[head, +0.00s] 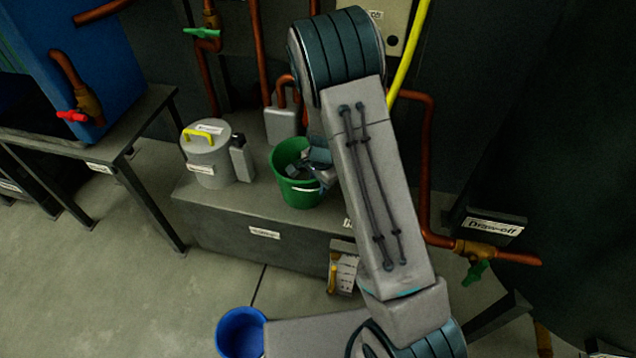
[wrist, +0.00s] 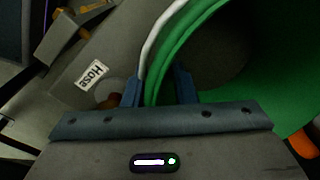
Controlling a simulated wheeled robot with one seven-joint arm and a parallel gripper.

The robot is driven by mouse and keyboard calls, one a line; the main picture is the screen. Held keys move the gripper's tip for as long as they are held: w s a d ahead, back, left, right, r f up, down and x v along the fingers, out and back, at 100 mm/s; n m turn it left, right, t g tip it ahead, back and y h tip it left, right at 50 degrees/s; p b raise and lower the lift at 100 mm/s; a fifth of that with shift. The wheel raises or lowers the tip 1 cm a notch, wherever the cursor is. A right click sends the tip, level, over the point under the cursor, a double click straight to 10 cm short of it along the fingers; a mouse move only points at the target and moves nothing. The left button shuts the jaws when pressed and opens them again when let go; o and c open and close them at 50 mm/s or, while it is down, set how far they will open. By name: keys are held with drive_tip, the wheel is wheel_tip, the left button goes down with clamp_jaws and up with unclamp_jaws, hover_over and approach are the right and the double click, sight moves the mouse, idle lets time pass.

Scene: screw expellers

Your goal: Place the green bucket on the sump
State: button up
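The green bucket (head: 298,187) stands upright, or very nearly so, at the front right of a low grey box-like platform (head: 225,210). The platform's front label is too small to read, so I cannot tell for sure that it is the sump. My gripper (head: 318,160) is at the bucket's upper right, partly hidden by my arm. In the wrist view my gripper's fingers (wrist: 158,90) lie on either side of the bucket's rim (wrist: 172,50), with the wall and pale handle between them. I cannot tell whether they press on it.
Copper pipes (head: 423,170) rise behind and to the right. A blue bucket (head: 240,332) is on the floor in front. A "HOSE" label (wrist: 94,73) shows near the fingers.

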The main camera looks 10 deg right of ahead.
wheel_tip(320, 180, up, 11)
drive_tip(key=s+p, duration=0.1)
drive_tip(key=p, duration=0.2)
drive_tip(key=s+d+r+n, duration=0.3)
drive_tip(key=s+r+n, duration=0.2)
drive_tip(key=s+r, duration=0.3)
drive_tip(key=s+d+r+n, duration=0.3)
drive_tip(key=s+r+n, duration=0.3)
drive_tip(key=s, duration=0.8)
wheel_tip(320, 180, up, 3)
drive_tip(key=shift+s+f+n+t+h+p, duration=0.1)
drive_tip(key=shift+s+n+t+h+p, duration=0.2)
drive_tip(key=shift+s, duration=0.1)
drive_tip(key=shift+a, duration=0.1)
wheel_tip(320, 180, up, 20)
drive_tip(key=t+p, duration=0.1)
drive_tip(key=p, duration=1.7)
drive_tip(key=shift+a, duration=0.35)
